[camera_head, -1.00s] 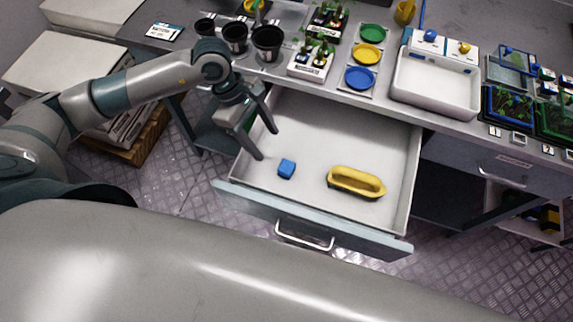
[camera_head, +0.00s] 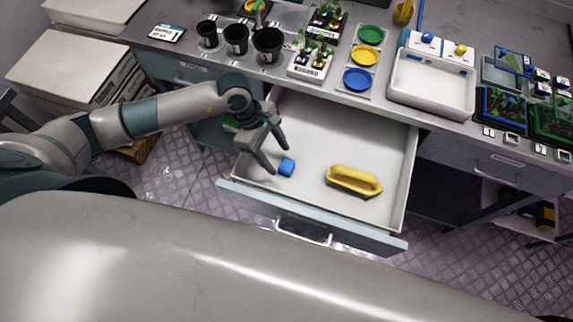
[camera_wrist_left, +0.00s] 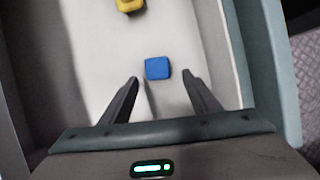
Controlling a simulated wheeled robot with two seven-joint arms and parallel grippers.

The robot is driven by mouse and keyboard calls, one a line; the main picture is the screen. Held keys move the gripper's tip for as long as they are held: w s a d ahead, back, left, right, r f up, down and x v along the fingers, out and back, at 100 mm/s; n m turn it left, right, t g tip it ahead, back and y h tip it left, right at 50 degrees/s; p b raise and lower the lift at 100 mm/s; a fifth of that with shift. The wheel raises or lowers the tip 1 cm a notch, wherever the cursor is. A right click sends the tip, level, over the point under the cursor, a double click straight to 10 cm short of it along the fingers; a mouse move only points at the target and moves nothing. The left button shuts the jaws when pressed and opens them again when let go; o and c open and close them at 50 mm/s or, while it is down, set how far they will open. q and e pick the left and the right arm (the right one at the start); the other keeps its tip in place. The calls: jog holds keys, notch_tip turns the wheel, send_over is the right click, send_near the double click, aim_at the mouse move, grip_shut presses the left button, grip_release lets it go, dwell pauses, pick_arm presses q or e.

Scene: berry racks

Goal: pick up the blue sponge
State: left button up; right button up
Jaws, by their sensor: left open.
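The blue sponge (camera_head: 287,167) is a small blue block on the floor of the open white drawer (camera_head: 330,128), toward its front left. In the left wrist view the sponge (camera_wrist_left: 157,68) lies just beyond the fingertips, between their lines. My left gripper (camera_head: 279,160) is open and empty, above the drawer's left part, with its fingers pointing down toward the sponge. In the left wrist view both fingers of the gripper (camera_wrist_left: 161,78) show apart, with nothing between them. My right gripper is not in view.
A yellow brush-like object (camera_head: 354,180) lies in the drawer right of the sponge. The drawer front (camera_head: 310,215) with its handle and the side walls bound the space. The worktop behind holds black pots (camera_head: 236,39), coloured dishes (camera_head: 365,54) and a white sink (camera_head: 432,85).

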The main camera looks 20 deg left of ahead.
aim_at(285, 164)
pick_arm(q)
jog(key=shift+d+f+p, duration=0.2)
jog(key=shift+d+p, duration=0.1)
jog(key=p+x, duration=0.1)
jog(key=x, duration=0.2)
jog(key=shift+w+d+r, duration=0.1)
jog(key=shift+d, duration=0.1)
jog(key=shift+d+f+p, duration=0.1)
jog(key=shift+f+p, duration=0.2)
jog(key=shift+f, duration=0.25)
jog(key=c, duration=1.1)
